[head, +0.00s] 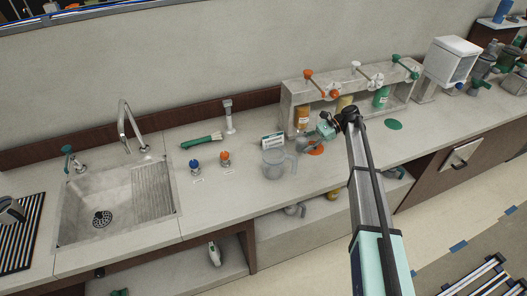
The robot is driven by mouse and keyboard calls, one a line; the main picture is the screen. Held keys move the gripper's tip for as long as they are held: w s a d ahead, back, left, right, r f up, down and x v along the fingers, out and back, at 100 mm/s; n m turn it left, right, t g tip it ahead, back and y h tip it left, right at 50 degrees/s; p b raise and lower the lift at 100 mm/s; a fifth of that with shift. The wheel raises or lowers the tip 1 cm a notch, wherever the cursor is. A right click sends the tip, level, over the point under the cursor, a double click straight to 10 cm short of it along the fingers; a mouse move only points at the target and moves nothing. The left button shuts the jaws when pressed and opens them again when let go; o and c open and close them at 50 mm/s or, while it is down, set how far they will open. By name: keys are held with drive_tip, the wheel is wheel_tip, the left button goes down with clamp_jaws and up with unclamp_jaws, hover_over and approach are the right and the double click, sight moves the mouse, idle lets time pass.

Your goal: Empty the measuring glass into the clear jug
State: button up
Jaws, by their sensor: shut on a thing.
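The clear jug (273,164) stands upright on the counter, its handle to the right. My gripper (316,135) is just right of the jug and a little behind it, near an orange round mat (317,151). It is shut on a small greyish see-through vessel, which I take to be the measuring glass (304,144). The glass is close to the jug's upper right side and looks tilted toward it. The glass's contents, and whether it touches the jug, are too small to tell. The jug's contents are also unclear.
A grey dispenser stand (292,112) with bottles is behind my gripper. A small sign (272,140) stands behind the jug. The counter front left of the jug is clear.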

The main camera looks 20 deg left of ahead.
sight(300, 138)
drive_tip(key=shift+s+a+b, duration=0.2)
drive_tip(key=shift+s+b, duration=0.05)
drive_tip(key=shift+b, duration=0.05)
drive_tip(key=s+a+t+h+b, duration=0.1)
drive_tip(key=b, duration=0.1)
drive_tip(key=r+t+h+b, duration=0.1)
drive_tip(key=t+h+b, duration=0.1)
drive_tip(key=shift+s+a+r, duration=0.25)
drive_tip(key=shift+s+a, duration=0.15)
drive_tip(key=shift+w+r, duration=0.1)
drive_tip(key=shift+w, duration=0.1)
drive_tip(key=shift+s+a+r+t+h+b, duration=0.3)
drive_tip(key=shift+s+a+t+h+b, duration=0.1)
drive_tip(key=shift+h+b, duration=0.15)
idle(0.3)
drive_tip(key=shift+s+a+r+t+h+b, duration=0.1)
drive_tip(key=shift+s+r+t+h+b, duration=0.1)
drive_tip(key=shift+r, duration=0.15)
drive_tip(key=shift+s+a+r+t+h+b, duration=0.1)
drive_tip(key=shift+r+t+h, duration=0.1)
drive_tip(key=shift+r, duration=0.15)
idle(0.3)
drive_tip(key=shift+s+a+r+t+h+b, duration=0.15)
drive_tip(key=shift+a+r+t+h+b, duration=0.15)
drive_tip(key=shift+r, duration=0.2)
idle(0.4)
drive_tip(key=shift+s+a+r+t+h+b, duration=0.15)
drive_tip(key=shift+r+t+h+b, duration=0.3)
drive_tip(key=shift+t+h+b, duration=0.3)
idle(0.9)
